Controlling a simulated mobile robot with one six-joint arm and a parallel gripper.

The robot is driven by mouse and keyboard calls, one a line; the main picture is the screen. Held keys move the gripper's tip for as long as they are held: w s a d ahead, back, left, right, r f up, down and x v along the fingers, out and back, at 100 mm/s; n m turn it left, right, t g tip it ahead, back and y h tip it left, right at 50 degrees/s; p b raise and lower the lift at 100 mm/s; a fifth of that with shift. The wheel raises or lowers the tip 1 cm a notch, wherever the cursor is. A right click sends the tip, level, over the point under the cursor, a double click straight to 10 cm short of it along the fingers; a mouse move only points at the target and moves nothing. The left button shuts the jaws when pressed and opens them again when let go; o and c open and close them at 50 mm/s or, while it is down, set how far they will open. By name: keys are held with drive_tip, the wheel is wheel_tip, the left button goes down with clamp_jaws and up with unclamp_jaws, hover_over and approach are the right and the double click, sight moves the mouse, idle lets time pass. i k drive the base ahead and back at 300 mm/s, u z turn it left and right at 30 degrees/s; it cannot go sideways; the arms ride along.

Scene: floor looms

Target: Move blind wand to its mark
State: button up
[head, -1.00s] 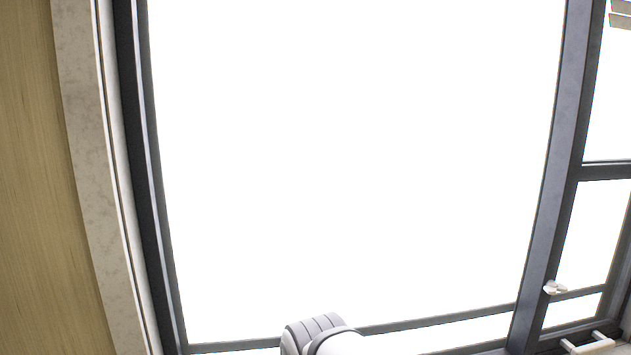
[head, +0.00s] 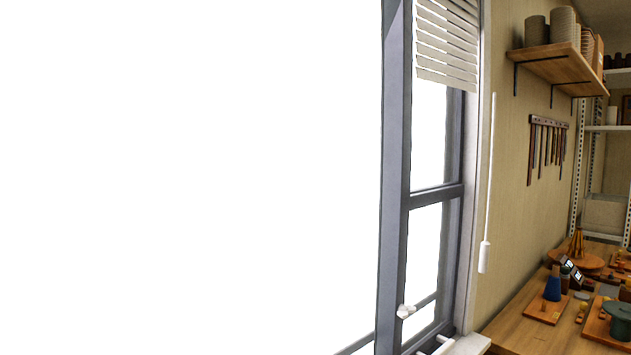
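The blind wand (head: 487,190) hangs upright at the right of the window, a thin white rod with a thicker white handle (head: 484,257) at its lower end. It hangs in front of the tan wall beside the window frame. The slatted blind (head: 446,45) is partly lowered over the narrow right pane. I cannot make out a mark for the wand. My gripper is not in view.
A wooden workbench (head: 510,328) with several small tools and boards stands at the lower right. A wall shelf (head: 560,68) holds pots above a tool rack (head: 547,122). A large bright pane fills the left.

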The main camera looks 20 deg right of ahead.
sight(485, 246)
drive_tip(key=z, duration=0.15)
drive_tip(key=k, duration=1.05)
drive_tip(key=z, duration=1)
drive_tip(key=i, duration=1.25)
drive_tip(key=z, duration=0.2)
